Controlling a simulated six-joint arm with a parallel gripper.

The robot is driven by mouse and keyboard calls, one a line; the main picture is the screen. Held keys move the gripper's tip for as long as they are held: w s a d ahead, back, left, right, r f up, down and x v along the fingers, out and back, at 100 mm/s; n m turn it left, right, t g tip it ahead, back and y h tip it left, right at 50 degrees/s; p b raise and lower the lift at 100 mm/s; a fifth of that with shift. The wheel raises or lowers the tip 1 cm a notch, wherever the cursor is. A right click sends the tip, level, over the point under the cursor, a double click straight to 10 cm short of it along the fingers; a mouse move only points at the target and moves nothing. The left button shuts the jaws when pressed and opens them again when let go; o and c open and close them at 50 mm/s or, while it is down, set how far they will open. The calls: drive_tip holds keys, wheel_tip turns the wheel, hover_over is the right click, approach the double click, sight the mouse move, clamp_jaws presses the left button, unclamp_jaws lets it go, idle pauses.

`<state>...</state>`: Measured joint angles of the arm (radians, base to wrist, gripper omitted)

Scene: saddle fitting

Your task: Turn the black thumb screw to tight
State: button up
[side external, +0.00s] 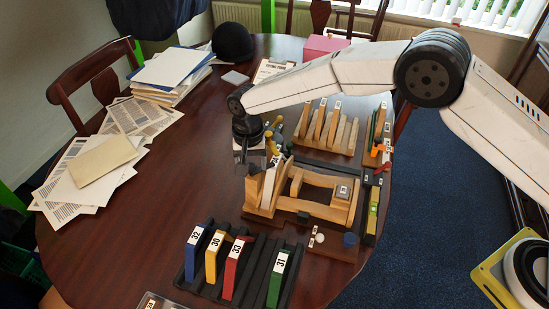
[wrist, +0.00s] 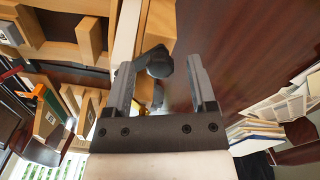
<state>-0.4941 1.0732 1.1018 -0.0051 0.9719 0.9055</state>
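The black thumb screw (wrist: 160,63) shows in the wrist view as a dark rounded knob at the side of a wooden frame. My gripper (side external: 252,160) is open at the left end of the wooden saddle fixture (side external: 318,208) in the side view. In the wrist view its two grey fingers stand on either side of the screw with space on the right; the screw is nearer the left finger. I cannot tell whether that finger touches it. In the side view the screw is not clearly made out near my gripper.
A black rack (side external: 222,286) with numbered blue, yellow, red and green blocks stands in front. A wooden rack (side external: 330,135) with upright pieces stands behind the fixture. Papers (side external: 95,165) lie at left. The table's middle left is clear.

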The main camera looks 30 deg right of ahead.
sight(254, 165)
drive_tip(key=shift+r, duration=3.9)
drive_tip(key=shift+d+r, duration=0.1)
drive_tip(key=shift+d, duration=0.2)
drive_tip(key=s+d+r+n+t, duration=0.1)
drive_tip(key=s+d+n, duration=0.1)
drive_tip(key=s+d, duration=0.7)
drive_tip(key=s+d+r+n+t, duration=0.15)
drive_tip(key=s+d, duration=0.35)
drive_tip(key=d, duration=0.8)
drive_tip(key=s+d+f+n, duration=0.1)
drive_tip(key=s+d, duration=0.4)
drive_tip(key=s, duration=0.5)
drive_tip(key=shift+d, duration=0.15)
